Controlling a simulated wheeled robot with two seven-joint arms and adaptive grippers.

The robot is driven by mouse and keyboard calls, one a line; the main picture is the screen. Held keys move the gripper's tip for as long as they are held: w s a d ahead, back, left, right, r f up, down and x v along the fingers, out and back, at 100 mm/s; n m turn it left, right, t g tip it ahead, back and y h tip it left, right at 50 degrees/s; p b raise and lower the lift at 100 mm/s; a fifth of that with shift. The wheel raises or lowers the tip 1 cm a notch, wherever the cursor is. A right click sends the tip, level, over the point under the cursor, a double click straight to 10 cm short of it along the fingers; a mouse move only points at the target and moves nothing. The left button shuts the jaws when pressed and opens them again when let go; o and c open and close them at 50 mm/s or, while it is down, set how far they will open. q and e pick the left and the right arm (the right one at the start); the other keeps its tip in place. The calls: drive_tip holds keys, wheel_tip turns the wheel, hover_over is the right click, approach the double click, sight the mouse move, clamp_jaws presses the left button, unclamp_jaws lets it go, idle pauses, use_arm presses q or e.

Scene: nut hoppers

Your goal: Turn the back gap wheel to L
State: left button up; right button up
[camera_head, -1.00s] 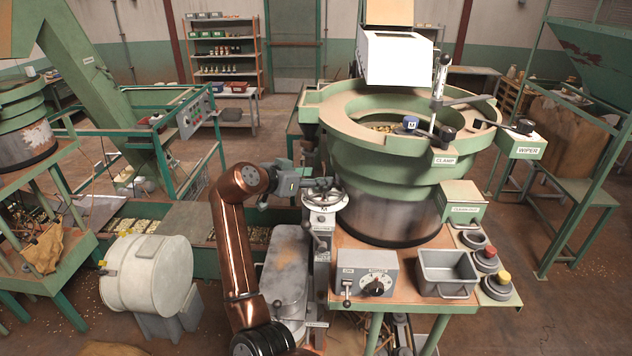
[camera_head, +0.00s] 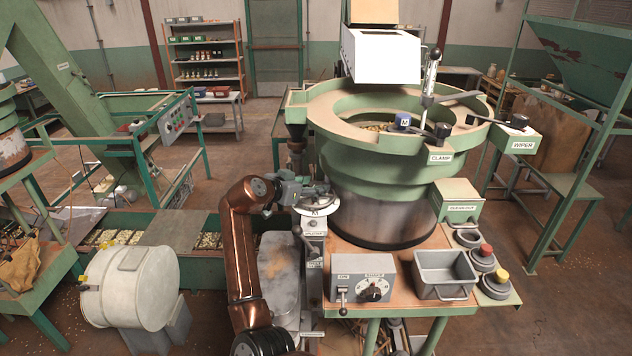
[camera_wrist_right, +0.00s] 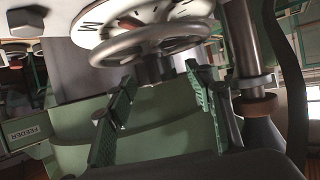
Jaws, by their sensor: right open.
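The gap wheel (camera_wrist_right: 150,42) is a grey metal handwheel above a white lettered dial (camera_wrist_right: 92,30). In the head view, the dial (camera_head: 320,207) sits on a post at the left of the green bowl, and my gripper partly hides the wheel. My right gripper (camera_head: 308,189) is at the wheel. In the right wrist view, its green-padded fingers (camera_wrist_right: 160,76) are apart, with tips near the wheel's rim and hub. I cannot tell whether they touch. The dial pointer is not clear. My left gripper is not in view.
The large green bowl feeder (camera_head: 390,160) stands right of the wheel. A grey control box (camera_head: 350,273) with a lever and knob and a grey bin (camera_head: 443,270) are in front. A white drum (camera_head: 130,285) stands at left.

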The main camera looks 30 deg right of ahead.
drive_tip(key=shift+d+f, duration=0.2)
drive_tip(key=shift+d, duration=0.25)
drive_tip(key=shift+w, duration=0.1)
drive_tip(key=shift+d, duration=0.1)
drive_tip(key=c, duration=1.2)
drive_tip(key=shift+o, duration=0.2)
